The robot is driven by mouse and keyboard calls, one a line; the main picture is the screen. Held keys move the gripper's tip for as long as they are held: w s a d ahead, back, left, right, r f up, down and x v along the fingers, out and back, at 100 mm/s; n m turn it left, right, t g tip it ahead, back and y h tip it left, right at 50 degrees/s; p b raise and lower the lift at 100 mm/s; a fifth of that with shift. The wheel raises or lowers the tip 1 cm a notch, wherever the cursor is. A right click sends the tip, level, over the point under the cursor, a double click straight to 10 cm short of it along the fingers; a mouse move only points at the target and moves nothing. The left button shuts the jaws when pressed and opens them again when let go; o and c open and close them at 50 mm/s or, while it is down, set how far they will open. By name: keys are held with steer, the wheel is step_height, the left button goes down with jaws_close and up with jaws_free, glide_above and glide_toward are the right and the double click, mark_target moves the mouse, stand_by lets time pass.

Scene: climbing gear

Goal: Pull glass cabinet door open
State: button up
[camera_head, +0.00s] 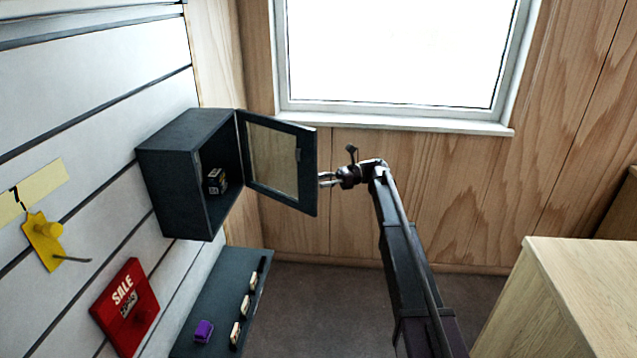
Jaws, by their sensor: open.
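The dark grey cabinet (180,152) is mounted on the white slatted wall at the left. Its glass door (272,160), a dark frame around a pane, stands wide open, swung out to the right from the cabinet's far side. A small dark handle (298,156) shows near the door's free edge. A small dark box (214,181) sits inside the cabinet. My gripper (322,180) is open and empty, just right of the door's free edge, pointing left toward it. I cannot tell whether the fingertips touch the door.
A dark shelf (217,300) with a purple item (204,331) and several small pieces is below the cabinet. A red SALE sign (126,308) and a yellow holder (42,240) are on the wall. A wooden counter (570,275) stands at the right; a window (400,50) is behind.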

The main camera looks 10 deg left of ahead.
steer(key=shift+v, duration=2.85)
steer(key=shift+s+f, duration=0.1)
steer(key=shift+s, duration=0.15)
steer(key=c, duration=0.7)
steer(key=s+f+t+h, duration=0.1)
steer(key=s+f, duration=0.1)
steer(key=s, duration=0.1)
steer(key=s+d+f+n+t+h, duration=0.1)
steer(key=s+f, duration=0.1)
steer(key=s, duration=0.1)
steer(key=s+d+f+n+t+h, duration=0.1)
steer(key=s+f, duration=0.2)
steer(key=s, duration=0.1)
steer(key=shift+d+f, duration=0.1)
steer(key=shift+d, duration=0.1)
jaws_close()
steer(key=s+d+f+n+t+h, duration=0.2)
steer(key=s+d+f+n+h, duration=0.3)
steer(key=s+d, duration=0.4)
steer(key=s+d+f+n+t+h, duration=0.3)
steer(key=s+d+f+n+h, duration=0.2)
steer(key=s, duration=0.9)
steer(key=d+f+h, duration=0.1)
steer(key=d+h, duration=0.2)
steer(key=d, duration=0.2)
steer(key=shift+s+n, duration=0.3)
steer(key=shift+s, duration=0.05)
steer(key=shift+f, duration=0.1)
